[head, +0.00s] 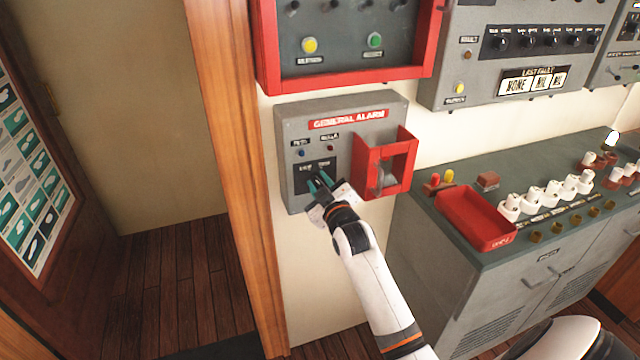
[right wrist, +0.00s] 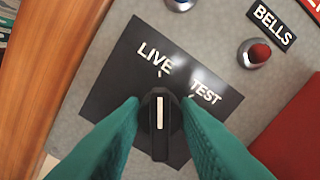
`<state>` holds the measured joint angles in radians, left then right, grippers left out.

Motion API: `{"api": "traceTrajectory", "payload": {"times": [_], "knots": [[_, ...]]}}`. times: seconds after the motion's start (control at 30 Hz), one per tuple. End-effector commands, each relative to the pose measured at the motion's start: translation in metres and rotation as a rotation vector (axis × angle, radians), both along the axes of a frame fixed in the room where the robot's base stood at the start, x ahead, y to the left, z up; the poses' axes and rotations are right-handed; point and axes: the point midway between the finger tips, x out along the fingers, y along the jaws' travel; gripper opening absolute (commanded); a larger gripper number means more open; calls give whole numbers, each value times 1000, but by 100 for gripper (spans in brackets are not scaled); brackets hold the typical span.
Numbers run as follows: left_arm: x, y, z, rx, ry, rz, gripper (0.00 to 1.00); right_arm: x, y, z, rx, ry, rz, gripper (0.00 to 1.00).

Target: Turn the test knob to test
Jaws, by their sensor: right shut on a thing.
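The grey general alarm box (head: 292,119) hangs on the wall in the head view. The black test knob (right wrist: 159,125) sits on a black plate (right wrist: 110,85) marked LIVE and TEST. Its white pointer line points straight up in the right wrist view, at the tick under LIVE; the TEST tick lies up and to the right. My right gripper (head: 319,184) is shut on the knob, one green finger on each side in the right wrist view (right wrist: 159,108). In the head view the gripper hides the knob. My left gripper is not in view.
A red guard (head: 402,143) around a lever juts out just right of the plate. A red button (right wrist: 258,53) labelled BELLS is close by. A red-framed panel (head: 345,79) hangs above. A console with a red tray (head: 477,222) stands at right.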

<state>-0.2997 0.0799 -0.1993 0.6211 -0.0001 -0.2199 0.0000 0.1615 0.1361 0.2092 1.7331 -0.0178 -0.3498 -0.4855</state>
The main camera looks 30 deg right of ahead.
Motion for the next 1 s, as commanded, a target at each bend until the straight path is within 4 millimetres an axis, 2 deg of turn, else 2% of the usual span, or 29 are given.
{"api": "traceTrajectory", "payload": {"times": [0.37, 1.0], "knots": [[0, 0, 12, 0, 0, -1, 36, 0, 0, 2, 187, -43, 0, 6], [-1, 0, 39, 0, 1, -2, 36, 0, -1, 2, 771, -185, -1, 6]]}}
